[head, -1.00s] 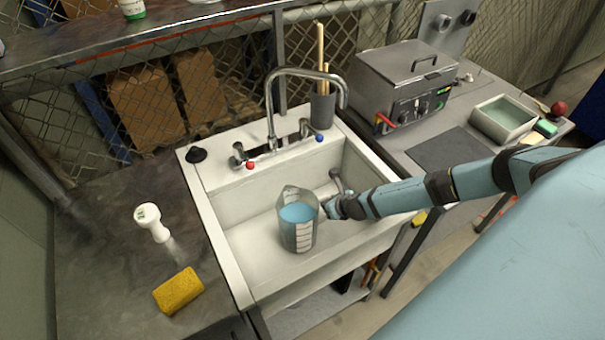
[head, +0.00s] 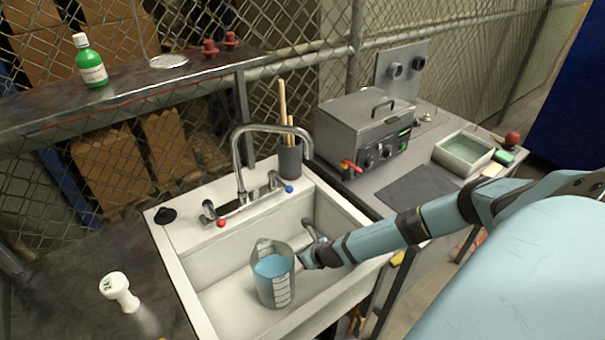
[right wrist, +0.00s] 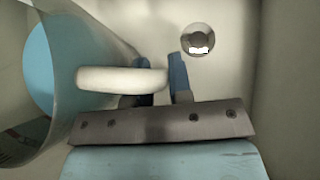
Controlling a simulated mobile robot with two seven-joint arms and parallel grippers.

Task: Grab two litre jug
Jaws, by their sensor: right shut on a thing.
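The two litre jug (head: 273,283) is clear, with white graduation marks and blue liquid inside. It stands upright in the white sink basin in the head view; I cannot tell whether it touches the basin floor. My right gripper (head: 308,256) is at the jug's right side, at its handle. In the right wrist view, my right gripper (right wrist: 164,82) has its two blue fingers around the pale jug handle (right wrist: 110,79), shut on it. The jug's body (right wrist: 75,70) fills the left of that view. My left gripper is not in view.
The sink (head: 215,295) has a curved tap (head: 240,160) behind the jug. A white handheld device (head: 118,291) stands on the left counter. A metal bath (head: 365,130) and a tray (head: 462,153) are on the right bench.

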